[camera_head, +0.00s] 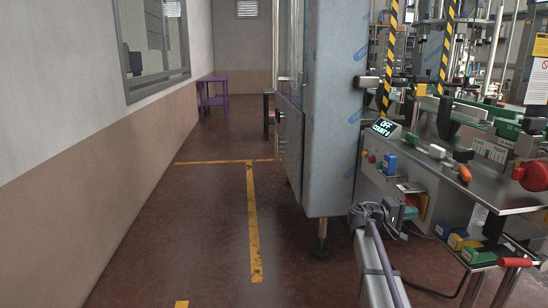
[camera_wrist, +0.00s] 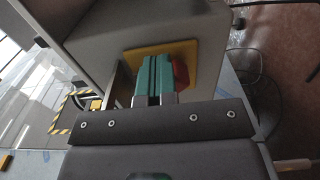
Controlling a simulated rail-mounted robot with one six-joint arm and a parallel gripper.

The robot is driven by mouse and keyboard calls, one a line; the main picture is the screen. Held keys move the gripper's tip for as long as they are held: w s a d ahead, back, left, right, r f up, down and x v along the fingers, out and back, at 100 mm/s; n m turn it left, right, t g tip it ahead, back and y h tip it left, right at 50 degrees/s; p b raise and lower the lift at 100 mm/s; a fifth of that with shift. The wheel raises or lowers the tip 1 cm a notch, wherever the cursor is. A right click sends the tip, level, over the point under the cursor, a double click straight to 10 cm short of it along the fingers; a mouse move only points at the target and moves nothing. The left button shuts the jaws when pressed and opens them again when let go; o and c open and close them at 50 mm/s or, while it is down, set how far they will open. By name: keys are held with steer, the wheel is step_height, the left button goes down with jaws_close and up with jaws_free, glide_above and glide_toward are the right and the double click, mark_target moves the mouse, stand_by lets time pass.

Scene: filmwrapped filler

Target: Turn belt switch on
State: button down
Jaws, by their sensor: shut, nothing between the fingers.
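My gripper (camera_head: 408,213) is at the front side of the machine's control box, and its teal fingers also show in the wrist view (camera_wrist: 153,80). The fingers are shut together with nothing between them. Just beyond them is a red switch knob (camera_wrist: 180,73) on a yellow plate (camera_wrist: 188,50), partly hidden by the fingers. I cannot tell from the frames whether the fingers touch the knob, or whether this is the belt switch. A small display (camera_head: 384,128) above reads OFF and COUNT 0.
A blue block (camera_head: 389,164) and small coloured buttons are on the panel to the upper left. A tall grey cabinet (camera_head: 335,100) stands left of the machine. Several coloured blocks and a red-handled tool (camera_head: 515,262) lie lower right. The floor aisle at left is clear.

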steer(key=shift+w+f+b, duration=0.1)
steer(key=shift+f+b, duration=0.5)
steer(key=shift+f, duration=0.1)
steer(key=shift+w+f, duration=0.1)
steer(key=shift+f, duration=0.1)
steer(key=s+a, duration=0.1)
steer(key=a, duration=0.5)
steer(key=shift+s+f+b, duration=0.15)
steer(key=shift+s+b, duration=0.05)
steer(key=shift+b, duration=0.15)
